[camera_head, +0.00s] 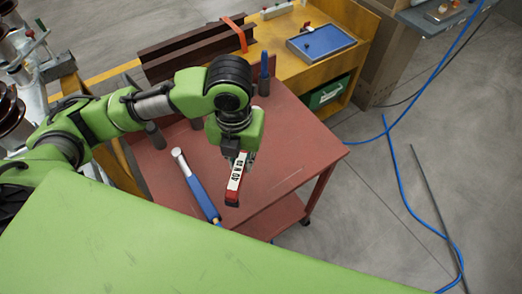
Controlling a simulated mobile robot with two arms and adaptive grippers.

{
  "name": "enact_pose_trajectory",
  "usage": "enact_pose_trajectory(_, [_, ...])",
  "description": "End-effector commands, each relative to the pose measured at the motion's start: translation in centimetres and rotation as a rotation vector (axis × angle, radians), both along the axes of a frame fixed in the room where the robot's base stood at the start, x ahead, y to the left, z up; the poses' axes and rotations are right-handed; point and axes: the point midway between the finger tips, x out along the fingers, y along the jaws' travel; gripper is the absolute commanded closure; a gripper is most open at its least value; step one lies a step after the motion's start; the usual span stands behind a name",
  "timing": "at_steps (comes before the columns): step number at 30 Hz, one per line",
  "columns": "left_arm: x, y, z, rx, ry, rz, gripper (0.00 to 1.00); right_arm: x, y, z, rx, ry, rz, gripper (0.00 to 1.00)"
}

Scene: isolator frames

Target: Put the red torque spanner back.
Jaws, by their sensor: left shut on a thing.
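My left gripper (240,158) is above the red table (275,160), pointing down. It is shut on the red torque spanner (235,184), which has a white label marked 40 N m. The spanner's red end points toward the lower edge of the picture, and its other end is hidden by the gripper. I cannot tell whether the spanner touches the table. A blue torque spanner (201,198) with a silver head lies to the left. My right gripper is out of view.
Dark upright holders (155,135) stand along the table's back; one at the right (264,86) has a blue handle in it. A wooden bench (280,65) with a blue tray (322,42) and a green box (328,93) stands behind. The table's right side is clear.

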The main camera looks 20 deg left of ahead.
Motion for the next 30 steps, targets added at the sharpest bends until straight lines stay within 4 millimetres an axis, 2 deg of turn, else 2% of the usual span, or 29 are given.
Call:
enact_pose_trajectory(1, [1.3,-0.2,-0.4,0.001,0.001,0.005,1.0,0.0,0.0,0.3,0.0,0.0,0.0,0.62])
enact_pose_trajectory(6, [4.9,-0.7,-2.0,-0.001,0.0,0.004,1.0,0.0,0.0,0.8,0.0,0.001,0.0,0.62])
enact_pose_trajectory(13, [8.4,-1.2,-5.9,-0.001,0.001,0.003,1.0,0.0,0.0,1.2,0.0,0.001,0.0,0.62])
enact_pose_trajectory(23, [10.5,-1.4,-8.4,0.0,-0.002,0.003,1.0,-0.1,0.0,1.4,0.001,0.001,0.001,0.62])
enact_pose_trajectory(30, [10.3,-1.3,-11.1,0.0,-0.001,0.001,1.0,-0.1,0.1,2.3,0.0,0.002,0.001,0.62])
